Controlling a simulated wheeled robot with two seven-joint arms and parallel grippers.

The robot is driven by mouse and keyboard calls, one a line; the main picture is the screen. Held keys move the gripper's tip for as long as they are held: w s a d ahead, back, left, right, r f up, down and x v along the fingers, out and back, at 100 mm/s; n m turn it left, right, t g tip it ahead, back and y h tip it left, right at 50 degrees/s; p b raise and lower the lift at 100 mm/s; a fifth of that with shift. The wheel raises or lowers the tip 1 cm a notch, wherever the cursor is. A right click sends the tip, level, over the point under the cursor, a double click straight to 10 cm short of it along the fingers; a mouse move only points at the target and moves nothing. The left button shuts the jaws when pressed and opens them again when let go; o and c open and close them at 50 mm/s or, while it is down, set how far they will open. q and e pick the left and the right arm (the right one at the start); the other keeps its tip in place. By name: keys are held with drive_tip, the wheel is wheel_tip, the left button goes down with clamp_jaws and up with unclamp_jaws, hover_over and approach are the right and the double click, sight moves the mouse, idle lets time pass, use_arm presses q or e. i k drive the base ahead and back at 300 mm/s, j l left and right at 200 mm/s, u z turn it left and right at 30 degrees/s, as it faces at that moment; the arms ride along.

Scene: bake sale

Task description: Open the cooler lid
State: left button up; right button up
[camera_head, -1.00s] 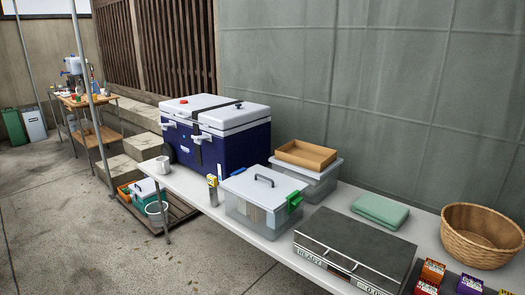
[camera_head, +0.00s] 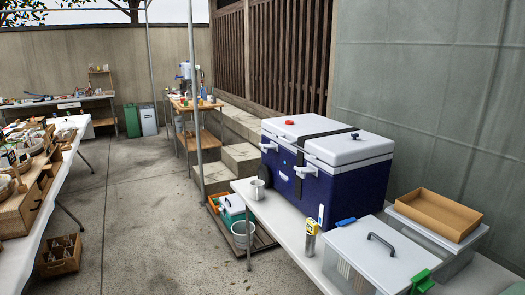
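A blue cooler (camera_head: 338,191) with a white lid (camera_head: 326,139) stands on the far end of a white table in the head view. The lid is shut. A dark strap (camera_head: 300,160) runs over the lid and down the front, and white latches (camera_head: 304,171) show on the front side. A red cap (camera_head: 289,122) and a dark fitting (camera_head: 354,136) sit on top. Neither of my grippers shows in the head view.
On the white table (camera_head: 287,238) stand a metal mug (camera_head: 257,189), a canister (camera_head: 310,239), a lidded clear bin (camera_head: 372,254) and a tan tray (camera_head: 438,214). A crate (camera_head: 58,255) is on the floor at left. The concrete floor (camera_head: 140,215) between the tables is open.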

sight(330, 141)
drive_tip(key=i+u, duration=0.25)
drive_tip(key=i, duration=0.75)
